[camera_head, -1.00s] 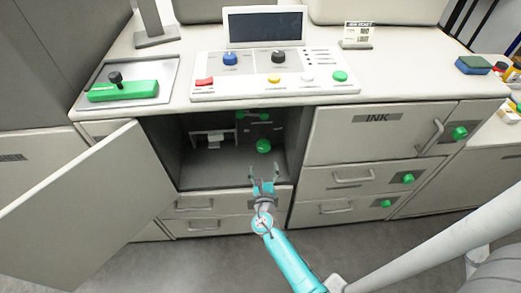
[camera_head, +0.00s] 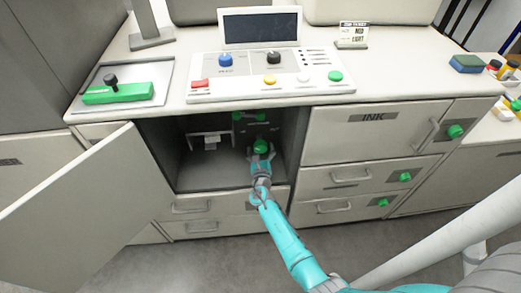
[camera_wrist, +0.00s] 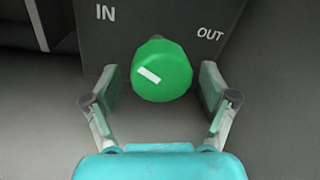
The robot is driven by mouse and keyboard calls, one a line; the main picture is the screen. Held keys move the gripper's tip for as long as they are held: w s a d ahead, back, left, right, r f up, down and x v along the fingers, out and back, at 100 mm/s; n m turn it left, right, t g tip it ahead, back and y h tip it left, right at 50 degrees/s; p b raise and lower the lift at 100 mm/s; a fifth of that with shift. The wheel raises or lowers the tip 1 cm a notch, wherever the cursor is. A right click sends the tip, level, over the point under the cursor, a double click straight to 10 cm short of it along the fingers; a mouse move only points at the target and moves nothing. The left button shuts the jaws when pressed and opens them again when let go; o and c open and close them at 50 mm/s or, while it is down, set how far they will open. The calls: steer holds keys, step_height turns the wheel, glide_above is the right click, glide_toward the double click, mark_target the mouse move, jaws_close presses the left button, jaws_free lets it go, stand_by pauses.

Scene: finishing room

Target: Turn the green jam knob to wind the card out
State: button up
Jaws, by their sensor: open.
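The green jam knob (camera_head: 260,146) sits on the inner back panel of the open compartment. In the wrist view the knob (camera_wrist: 162,71) is a round green cap with a white mark slanting from upper left to lower right. "IN" is printed to its upper left and "OUT" to its upper right. My gripper (camera_head: 261,160) reaches into the compartment. In the wrist view its two fingers (camera_wrist: 161,88) are spread on both sides of the knob, with a gap on each side. A white card-like piece (camera_head: 210,142) shows at the compartment's left, partly unclear.
The open compartment door (camera_head: 85,210) swings out at the left. The compartment's right wall stands close to my arm. The control panel (camera_head: 270,95) is on the counter above. Drawers with green knobs (camera_head: 405,177) are at the right.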

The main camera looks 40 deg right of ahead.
steer(key=c, duration=1.2)
steer(key=shift+o, duration=0.2)
steer(key=shift+m, duration=0.3)
steer(key=m, duration=0.6)
steer(key=shift+a+r, duration=0.1)
steer(key=m, duration=0.6)
steer(key=shift+w+r+y, duration=0.1)
steer(key=shift+y, duration=0.3)
steer(key=shift+m, duration=0.3)
steer(key=o, duration=1.2)
steer(key=shift+c, duration=0.2)
